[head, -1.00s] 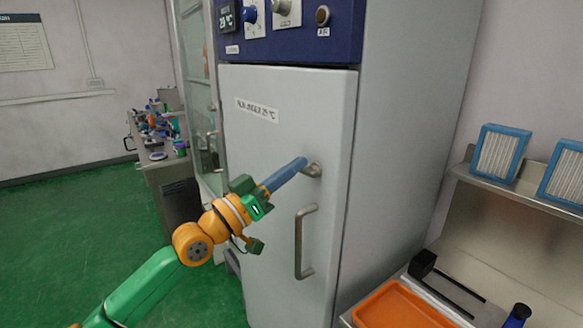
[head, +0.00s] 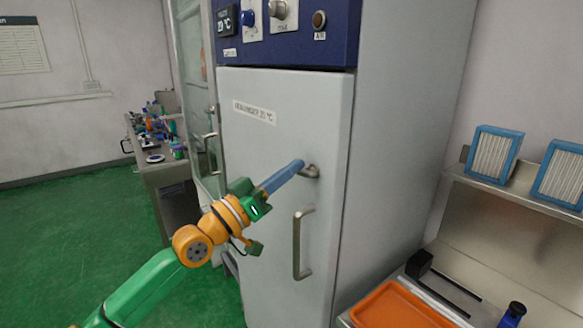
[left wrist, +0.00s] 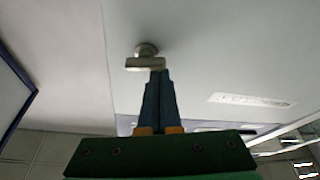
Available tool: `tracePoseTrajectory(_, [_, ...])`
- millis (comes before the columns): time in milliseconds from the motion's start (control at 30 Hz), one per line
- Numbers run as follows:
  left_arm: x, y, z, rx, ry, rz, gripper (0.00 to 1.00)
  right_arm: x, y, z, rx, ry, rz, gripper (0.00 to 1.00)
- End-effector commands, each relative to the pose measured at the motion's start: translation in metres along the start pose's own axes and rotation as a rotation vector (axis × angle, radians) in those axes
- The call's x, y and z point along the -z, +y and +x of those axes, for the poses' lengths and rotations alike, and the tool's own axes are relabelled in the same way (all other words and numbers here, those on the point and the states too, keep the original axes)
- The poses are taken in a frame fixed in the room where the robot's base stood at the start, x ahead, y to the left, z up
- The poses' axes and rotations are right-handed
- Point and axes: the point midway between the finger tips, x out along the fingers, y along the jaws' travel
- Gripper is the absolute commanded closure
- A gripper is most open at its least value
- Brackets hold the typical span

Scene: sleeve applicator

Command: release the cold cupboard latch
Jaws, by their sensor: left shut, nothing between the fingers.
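The cold cupboard (head: 270,150) is a tall grey cabinet with a blue control panel, and its door looks shut. Its latch (head: 312,171) is a small metal lever near the door's right edge, above a vertical bar handle (head: 298,245). My left gripper (head: 300,165) has its blue fingers shut and empty, with the tips at the latch. In the left wrist view the latch (left wrist: 146,63) shows as a round boss with a short crossbar, and the fingertips (left wrist: 158,74) are right by the crossbar. I cannot tell if they touch. My right gripper is not in view.
At the right a steel bench holds an orange tray (head: 400,308), a black block and a dark bottle (head: 513,314). Blue-framed filters (head: 495,153) stand on a shelf above. A cluttered side table (head: 155,165) is at the back left. Green floor is clear at the left.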

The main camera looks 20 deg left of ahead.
Motion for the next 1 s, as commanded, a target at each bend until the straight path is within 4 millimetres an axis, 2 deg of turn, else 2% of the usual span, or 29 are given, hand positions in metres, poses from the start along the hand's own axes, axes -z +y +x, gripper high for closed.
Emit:
tracePoseTrajectory(767, [0.000, -0.001, 0.001, 0.007, -0.001, -0.021, 1.00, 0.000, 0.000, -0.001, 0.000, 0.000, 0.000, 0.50])
tracePoseTrajectory(867, [0.009, 0.003, 0.005, 0.006, 0.000, -0.022, 1.00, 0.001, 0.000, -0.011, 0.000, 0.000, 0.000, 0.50])
tracePoseTrajectory(1000, [0.039, 0.014, 0.019, 0.008, 0.002, -0.021, 1.00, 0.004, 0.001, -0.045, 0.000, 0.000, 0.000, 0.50])
